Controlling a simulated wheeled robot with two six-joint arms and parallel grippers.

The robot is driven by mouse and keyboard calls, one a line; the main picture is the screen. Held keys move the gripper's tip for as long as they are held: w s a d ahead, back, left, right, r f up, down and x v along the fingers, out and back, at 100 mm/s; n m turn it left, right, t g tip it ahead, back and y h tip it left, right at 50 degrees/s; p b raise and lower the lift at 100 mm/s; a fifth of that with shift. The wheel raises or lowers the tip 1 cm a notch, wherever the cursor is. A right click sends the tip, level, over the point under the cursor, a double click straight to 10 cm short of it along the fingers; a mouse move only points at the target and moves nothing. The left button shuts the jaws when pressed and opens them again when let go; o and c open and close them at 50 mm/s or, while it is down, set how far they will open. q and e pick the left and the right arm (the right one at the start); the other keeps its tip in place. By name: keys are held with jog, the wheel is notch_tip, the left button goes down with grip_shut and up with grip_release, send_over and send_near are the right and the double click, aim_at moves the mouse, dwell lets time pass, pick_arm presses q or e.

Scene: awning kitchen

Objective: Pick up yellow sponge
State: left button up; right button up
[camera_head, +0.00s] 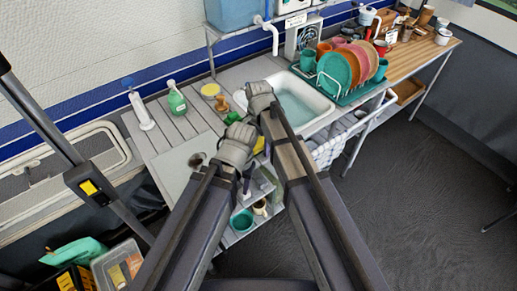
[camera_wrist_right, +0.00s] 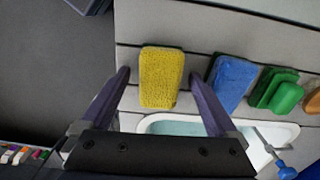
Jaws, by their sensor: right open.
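The yellow sponge (camera_wrist_right: 161,77) lies on the grey slatted counter in the right wrist view, near the counter's front edge. My right gripper (camera_wrist_right: 159,75) is open, with one finger on each side of the sponge in the picture and gaps to both. I cannot tell how far above it the fingers are. In the head view a yellow patch, likely the sponge (camera_head: 258,146), shows between my arms, mostly hidden. My right gripper (camera_head: 261,97) is over the counter beside the sink. My left gripper (camera_head: 237,146) is over the counter's front part; its fingers are not clear.
A blue sponge (camera_wrist_right: 231,82) and a green sponge (camera_wrist_right: 276,92) lie to the right of the yellow one. The sink basin (camera_head: 298,103) adjoins them. A green soap bottle (camera_head: 176,98) and brown brush (camera_head: 220,103) stand farther back. A plate rack (camera_head: 347,97) is beyond the sink.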

aim_at(259, 142)
jog(key=c, duration=1.4)
jog(key=shift+r, duration=0.1)
notch_tip(259, 142, up, 10)
jog(key=p, duration=1)
